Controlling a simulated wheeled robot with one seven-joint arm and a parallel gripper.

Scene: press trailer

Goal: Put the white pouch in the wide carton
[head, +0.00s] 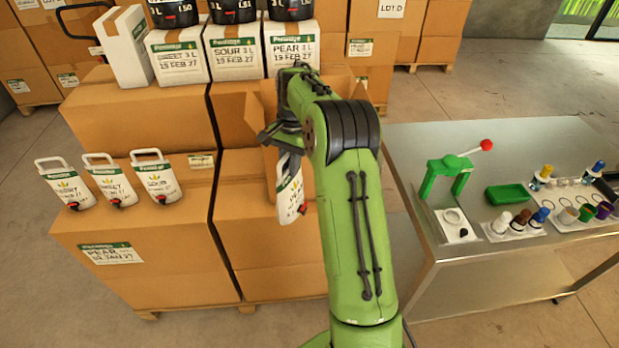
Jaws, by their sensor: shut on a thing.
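A white pouch (290,196) with a green band and a dark-red spout hangs upright below my gripper (287,150). My gripper is shut on its top; the arm partly hides the jaws. The pouch hangs in front of the stacked cartons, and I cannot tell whether it touches them. Behind my gripper is a brown carton with raised flaps (256,122), likely the wide carton. My arm hides most of it, including its inside.
Three similar white pouches (111,183) stand on the lower left carton (150,265). White boxes with black-topped containers stand on the upper cartons. At right, a steel table (410,150) carries a green press (445,175), a green tray (507,195) and several small bottles.

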